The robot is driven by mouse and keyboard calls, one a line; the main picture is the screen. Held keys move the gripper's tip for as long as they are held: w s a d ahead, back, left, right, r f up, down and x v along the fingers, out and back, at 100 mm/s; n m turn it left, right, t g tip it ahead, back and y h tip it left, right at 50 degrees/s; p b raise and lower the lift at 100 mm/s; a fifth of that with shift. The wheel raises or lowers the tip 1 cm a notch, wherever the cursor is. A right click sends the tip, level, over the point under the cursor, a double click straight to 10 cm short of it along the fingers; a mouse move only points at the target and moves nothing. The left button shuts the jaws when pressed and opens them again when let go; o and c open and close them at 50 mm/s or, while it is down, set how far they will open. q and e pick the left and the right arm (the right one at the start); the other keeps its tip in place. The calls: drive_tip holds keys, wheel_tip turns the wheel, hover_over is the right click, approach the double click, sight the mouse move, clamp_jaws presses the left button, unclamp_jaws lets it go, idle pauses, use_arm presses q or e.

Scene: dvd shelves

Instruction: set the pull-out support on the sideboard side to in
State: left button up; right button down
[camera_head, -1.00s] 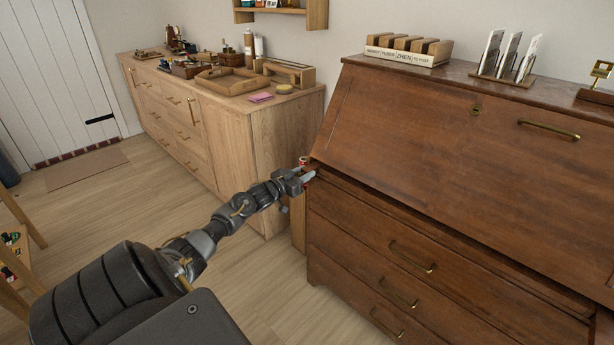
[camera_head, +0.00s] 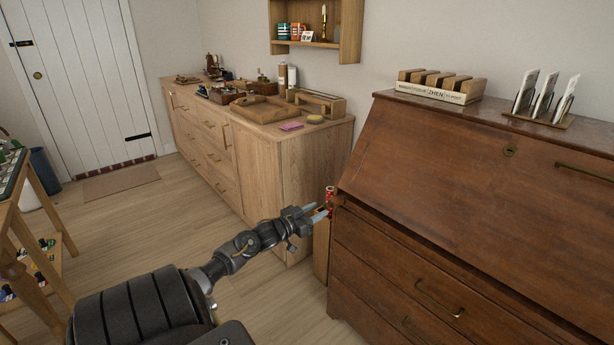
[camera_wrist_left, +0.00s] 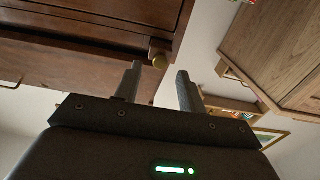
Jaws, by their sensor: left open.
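The brown slant-front desk (camera_head: 440,185) stands at the right with its lid closed. My left gripper (camera_head: 318,211) is open and empty at the desk's front left corner, on the sideboard side. In the left wrist view, a round brass knob (camera_wrist_left: 158,50) shows on the desk's dark wood, just beyond and between the two fingertips (camera_wrist_left: 160,76). The fingers appear apart from the knob. It seems to be the knob of the pull-out support. How far the support sticks out cannot be told; in the head view it is not clearly visible. My right gripper is not in view.
The light wood sideboard (camera_head: 262,170) stands left of the desk. A small red item (camera_head: 330,193) shows in the narrow gap between them, behind my gripper. A table with a shelf (camera_head: 35,235) is at the far left. The floor (camera_head: 150,225) between is clear.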

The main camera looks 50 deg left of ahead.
use_arm(q)
drive_tip(key=shift+s, duration=2)
